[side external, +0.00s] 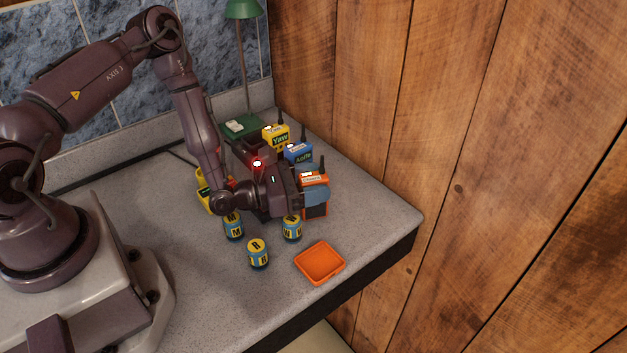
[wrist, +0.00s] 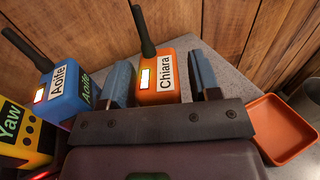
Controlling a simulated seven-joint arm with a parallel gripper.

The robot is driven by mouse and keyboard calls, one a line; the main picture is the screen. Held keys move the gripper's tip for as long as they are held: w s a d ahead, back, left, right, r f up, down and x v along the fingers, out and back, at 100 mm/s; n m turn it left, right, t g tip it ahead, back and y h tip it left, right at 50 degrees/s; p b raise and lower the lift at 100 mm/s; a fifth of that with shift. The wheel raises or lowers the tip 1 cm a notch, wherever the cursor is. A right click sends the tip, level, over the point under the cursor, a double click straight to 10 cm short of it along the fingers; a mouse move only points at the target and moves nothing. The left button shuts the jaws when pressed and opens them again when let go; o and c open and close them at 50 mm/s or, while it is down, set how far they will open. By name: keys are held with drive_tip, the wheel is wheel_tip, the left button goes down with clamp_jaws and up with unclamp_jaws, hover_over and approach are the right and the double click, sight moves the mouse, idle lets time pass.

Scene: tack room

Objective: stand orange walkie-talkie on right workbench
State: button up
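The orange walkie-talkie (side external: 315,178) labelled Chiara is upright, with a black antenna, at the near end of a row of walkie-talkies.
A blue walkie-talkie (side external: 298,152) and a yellow one (side external: 275,137) stand behind it. An orange tray (side external: 320,263) lies near the front edge. Several blue-and-yellow lettered cans, including one marked R (side external: 258,254), stand below my gripper. A green lamp (side external: 243,10) rises behind. The bench's right corner is clear.

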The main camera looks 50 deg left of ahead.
sight(299, 182)
drive_tip(key=shift+r, duration=0.15)
drive_tip(key=v, duration=0.5)
drive_tip(key=shift+s+a+r, duration=0.1)
drive_tip(key=shift+s+r, duration=0.1)
drive_tip(key=s+d+r+m+g+h, duration=0.1)
drive_tip(key=d+r+m+g+h, duration=0.3)
drive_tip(key=r, duration=0.3)
drive_tip(key=s+d+r+m+g+h, duration=0.2)
drive_tip(key=d+r+m+h, duration=0.15)
drive_tip(key=r+m, duration=0.3)
drive_tip(key=s+d+r+m+g, duration=0.3)
drive_tip(key=s+r+m+g, duration=0.2)
drive_tip(key=s+m+g, duration=0.35)
drive_tip(key=s+a+r+m+t+y, duration=0.3)
drive_tip(key=s+a+r+m+y, duration=0.3)
drive_tip(key=y, duration=0.8)
drive_tip(key=a+r+m, duration=0.3)
drive_tip(key=a+m, duration=0.2)
drive_tip(key=m, duration=0.1)
drive_tip(key=shift+a+r, duration=0.3)
drive_tip(key=shift+a, duration=0.05)
